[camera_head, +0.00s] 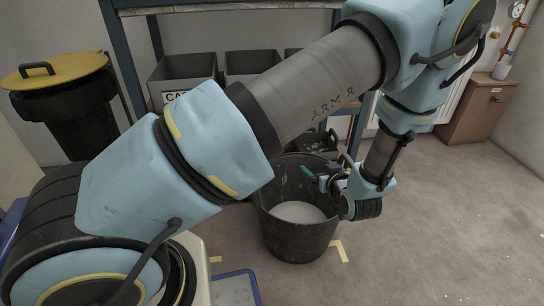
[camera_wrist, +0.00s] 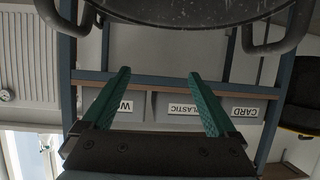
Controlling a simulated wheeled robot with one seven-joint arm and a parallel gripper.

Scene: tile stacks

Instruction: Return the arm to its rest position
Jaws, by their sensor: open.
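My arm stretches across the head view in light blue covers and bends down on the right. My gripper (camera_head: 318,173) is at its end, small and partly hidden by the wrist, in front of the back rim of a black tub (camera_head: 297,240) as the picture shows it. In the wrist view my gripper (camera_wrist: 158,74) has two green ribbed fingers spread apart, with nothing between them. The tub also shows at the top of the wrist view (camera_wrist: 200,12), beyond the fingertips. I cannot tell the exact height of the gripper above the tub.
A blue-framed shelf (camera_head: 128,65) holds grey bins (camera_head: 184,70), which appear upside down in the wrist view (camera_wrist: 185,106). A black bin with a yellow lid (camera_head: 55,70) stands left, a brown cabinet (camera_head: 478,108) right. Floor at lower right is clear.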

